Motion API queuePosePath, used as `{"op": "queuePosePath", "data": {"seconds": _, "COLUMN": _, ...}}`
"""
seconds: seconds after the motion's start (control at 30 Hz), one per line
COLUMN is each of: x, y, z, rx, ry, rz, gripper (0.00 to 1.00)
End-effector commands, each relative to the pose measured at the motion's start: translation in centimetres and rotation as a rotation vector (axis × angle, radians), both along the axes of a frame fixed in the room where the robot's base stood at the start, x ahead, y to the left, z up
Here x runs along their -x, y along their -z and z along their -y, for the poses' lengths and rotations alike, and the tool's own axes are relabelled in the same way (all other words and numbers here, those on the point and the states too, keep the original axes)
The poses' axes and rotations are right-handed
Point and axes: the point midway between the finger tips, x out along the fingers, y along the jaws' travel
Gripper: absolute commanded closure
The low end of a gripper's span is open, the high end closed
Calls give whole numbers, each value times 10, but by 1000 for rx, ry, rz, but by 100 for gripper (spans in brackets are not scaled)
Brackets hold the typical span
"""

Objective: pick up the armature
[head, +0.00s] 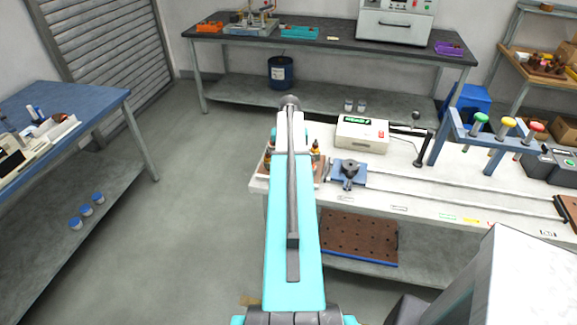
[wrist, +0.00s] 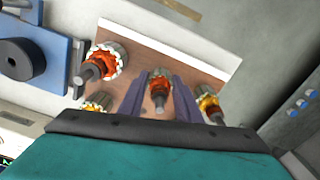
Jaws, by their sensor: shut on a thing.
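In the wrist view the fingers of my gripper (wrist: 160,82) stand on both sides of an armature (wrist: 158,92) with an orange-red winding and a dark shaft, and are shut on it. It is over a brown board (wrist: 205,68); I cannot tell whether it still touches the board. Other armatures stand on the board: a red-wound one (wrist: 104,62) at upper left, a yellow-wound one (wrist: 97,103) partly hidden at lower left, and one (wrist: 209,104) at right. In the head view my arm hides the gripper and part of the board; one armature (head: 315,153) shows beside the arm.
A blue fixture with a dark round part (head: 348,172) stands right of the board on the white bench (head: 400,190). Behind it is a white box with a green display (head: 361,133). A blue-topped table (head: 95,97) is at left. The floor between is clear.

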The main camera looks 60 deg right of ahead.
Motion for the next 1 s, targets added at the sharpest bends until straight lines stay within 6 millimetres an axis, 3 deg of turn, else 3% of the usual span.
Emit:
{"op": "queuePosePath", "data": {"seconds": 0.4, "x": 1, "y": -30, "z": 1, "rx": 3, "ry": 1, "rz": -1, "gripper": 97}}
{"op": "queuePosePath", "data": {"seconds": 1.0, "x": 61, "y": -35, "z": -50, "rx": 2, "ry": 1, "rz": -1, "gripper": 97}}
